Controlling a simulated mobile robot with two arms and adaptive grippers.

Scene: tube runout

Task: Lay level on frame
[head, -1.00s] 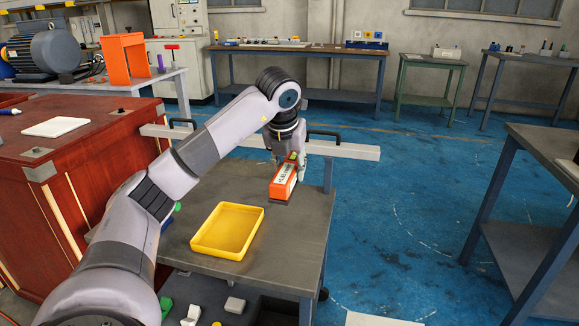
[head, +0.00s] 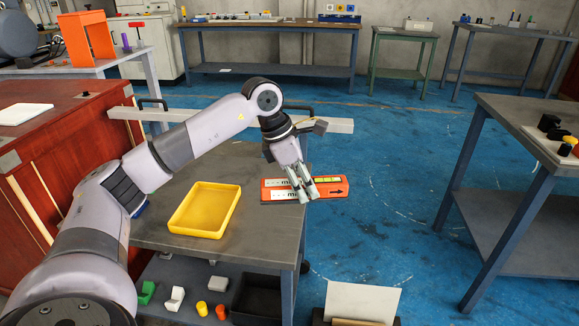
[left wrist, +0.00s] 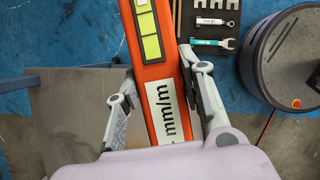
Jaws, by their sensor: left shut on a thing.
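The level (head: 333,188) is an orange bar with a white label, yellow-green windows and a black arrow. My left gripper (head: 304,190) is shut on it. In the head view the level lies roughly sideways, reaching past the right edge of the grey work table. In the left wrist view the level (left wrist: 163,100) runs between the two fingers, its label near the palm. A long pale grey bar (head: 335,125) with black handles stands behind the table; I cannot tell whether it is the frame. My right gripper is out of view.
A yellow tray (head: 205,210) sits on the grey work table (head: 262,235), left of the level. A red cabinet (head: 70,130) stands at the left. A dark-topped bench (head: 520,125) stands at the right, with open blue floor between. Tools (left wrist: 212,43) show in the left wrist view.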

